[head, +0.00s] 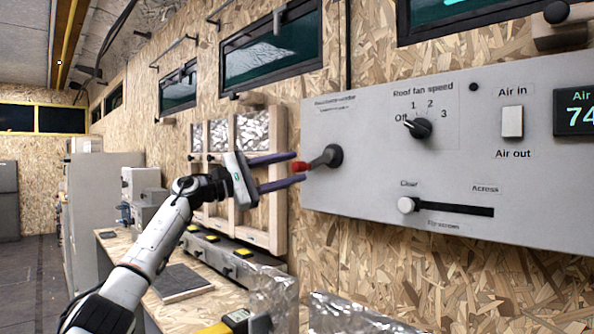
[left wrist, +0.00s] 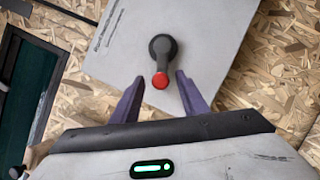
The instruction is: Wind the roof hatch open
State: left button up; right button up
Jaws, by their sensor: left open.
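A dark hand crank (head: 326,157) with a red knob (head: 300,166) is mounted at the left end of a grey wall panel (head: 375,180). My left gripper (head: 300,167) is open, with one purple finger above the red knob and one below it in the head view. In the left wrist view the crank (left wrist: 162,50) hangs between the spread fingers of the gripper (left wrist: 157,95), its red knob (left wrist: 160,81) near the fingertips. I cannot tell whether a finger touches it. The roof hatch cannot be made out. My right gripper is not in view.
The panel also carries a fan speed dial (head: 418,127), a white air switch (head: 512,122), a slider (head: 408,205) and a display (head: 577,111). Below left, a workbench (head: 190,308) holds equipment and foil. A wooden frame (head: 277,180) stands behind my gripper.

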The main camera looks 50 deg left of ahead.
pick_arm(q)
jog(key=b+v, duration=0.2)
jog(key=v, duration=0.5)
jog(key=shift+s+b, duration=0.4)
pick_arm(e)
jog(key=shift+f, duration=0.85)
pick_arm(q)
jog(key=shift+a, duration=0.15)
